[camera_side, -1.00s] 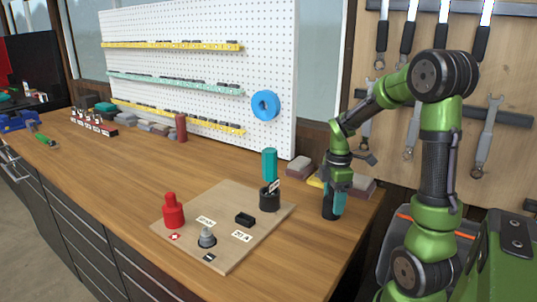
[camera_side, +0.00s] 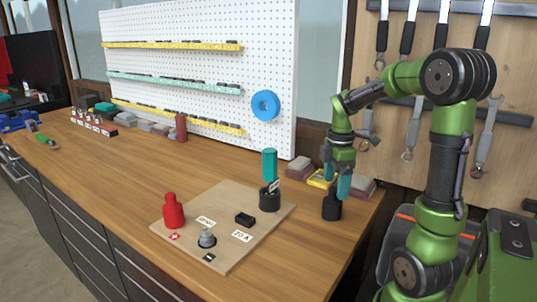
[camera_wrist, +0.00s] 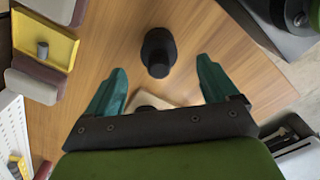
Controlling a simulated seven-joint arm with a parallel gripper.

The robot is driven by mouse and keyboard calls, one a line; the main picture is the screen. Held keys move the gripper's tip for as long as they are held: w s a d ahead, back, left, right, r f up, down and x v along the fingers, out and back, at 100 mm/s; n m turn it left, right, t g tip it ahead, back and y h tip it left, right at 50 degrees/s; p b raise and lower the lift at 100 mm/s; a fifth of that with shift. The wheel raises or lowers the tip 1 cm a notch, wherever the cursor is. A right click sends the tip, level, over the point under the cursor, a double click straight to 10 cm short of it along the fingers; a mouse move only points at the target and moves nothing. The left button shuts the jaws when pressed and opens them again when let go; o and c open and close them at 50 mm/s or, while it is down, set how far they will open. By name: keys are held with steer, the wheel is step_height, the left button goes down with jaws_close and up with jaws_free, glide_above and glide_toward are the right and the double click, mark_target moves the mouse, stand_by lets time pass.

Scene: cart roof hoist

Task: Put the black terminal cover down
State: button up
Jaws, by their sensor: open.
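The black terminal cover (camera_side: 332,209) stands upright on the bare table at the right, off the wooden board. In the wrist view the black cover (camera_wrist: 158,50) appears between and beyond the finger tips. My gripper (camera_side: 335,180) is open and empty, with its teal fingers just above the cover, apart from its body. The wooden board (camera_side: 226,256) carries a red terminal cover (camera_side: 173,212), a grey terminal (camera_side: 207,238) and a small black block (camera_side: 245,219).
A black cup (camera_side: 268,201) with a teal-handled tool (camera_side: 269,164) stands at the board's back right corner. A yellow tray (camera_side: 320,179) and grey-brown blocks (camera_side: 299,164) lie behind my gripper. The left-middle table is clear.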

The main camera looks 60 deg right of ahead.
step_height(320, 180, up, 6)
steer(key=shift+r, duration=0.15)
steer(key=s+a+m+t+y, duration=0.1)
steer(key=a+m+t+y, duration=0.1)
steer(key=a+m+t, duration=0.5)
steer(key=a+m, duration=0.6)
steer(key=a, duration=1.1)
steer(key=shift+r, duration=0.2)
